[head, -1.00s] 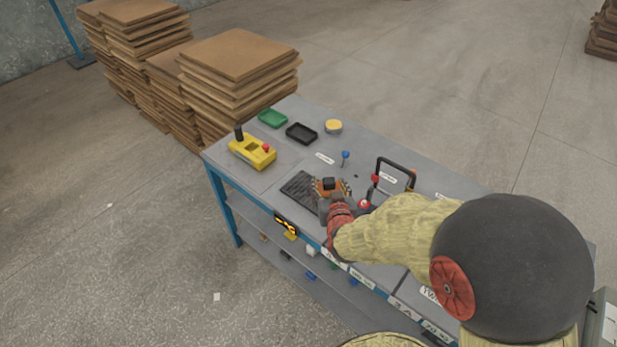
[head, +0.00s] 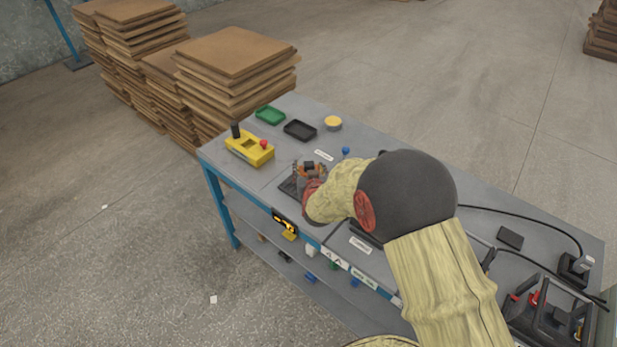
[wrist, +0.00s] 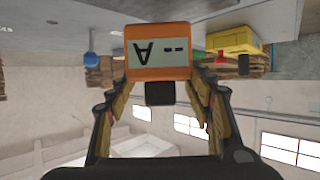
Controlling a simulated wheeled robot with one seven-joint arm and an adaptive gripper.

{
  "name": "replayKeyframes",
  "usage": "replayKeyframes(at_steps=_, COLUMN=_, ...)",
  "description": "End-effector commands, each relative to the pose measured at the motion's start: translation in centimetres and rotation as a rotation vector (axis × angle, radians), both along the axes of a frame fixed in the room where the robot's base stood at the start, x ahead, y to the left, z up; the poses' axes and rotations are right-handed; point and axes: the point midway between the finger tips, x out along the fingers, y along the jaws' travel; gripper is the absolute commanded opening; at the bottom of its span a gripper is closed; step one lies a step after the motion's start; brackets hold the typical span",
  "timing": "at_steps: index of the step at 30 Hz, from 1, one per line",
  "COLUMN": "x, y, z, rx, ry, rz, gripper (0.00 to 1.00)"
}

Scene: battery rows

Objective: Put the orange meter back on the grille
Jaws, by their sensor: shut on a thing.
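The orange meter (head: 313,168) is between the fingers of my gripper (head: 309,176), at the far edge of the dark grille in the head view. The wrist view shows the meter (wrist: 158,62) close up, with a pale display reading upside down and a black block below it. My gripper (wrist: 160,85) is shut on the meter, with a finger on each side. The grille (head: 288,187) lies flat on the grey bench, and my arm hides much of it. Whether the meter touches the grille or is held above it, I cannot tell.
A yellow control box (head: 250,150) stands left of the grille. A green tray (head: 270,115), a black tray (head: 300,130) and a yellow round thing (head: 333,123) lie behind. A blue knob (head: 346,152) stands near my gripper. Cables and a black frame (head: 550,318) occupy the right end.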

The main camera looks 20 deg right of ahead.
Motion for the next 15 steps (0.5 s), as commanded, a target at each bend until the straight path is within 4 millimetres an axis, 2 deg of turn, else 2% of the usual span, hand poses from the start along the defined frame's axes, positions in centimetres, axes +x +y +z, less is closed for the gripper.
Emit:
replayKeyframes(at_steps=3, x=0.7, y=0.1, z=-0.8, rx=0.000, ry=-0.001, rz=0.000, gripper=0.16)
replayKeyframes(at_steps=9, x=0.6, y=0.1, z=-3.5, rx=0.001, ry=-0.002, rz=0.000, gripper=0.16)
replayKeyframes(at_steps=15, x=0.6, y=0.1, z=-3.4, rx=0.000, ry=-0.003, rz=0.000, gripper=0.16)
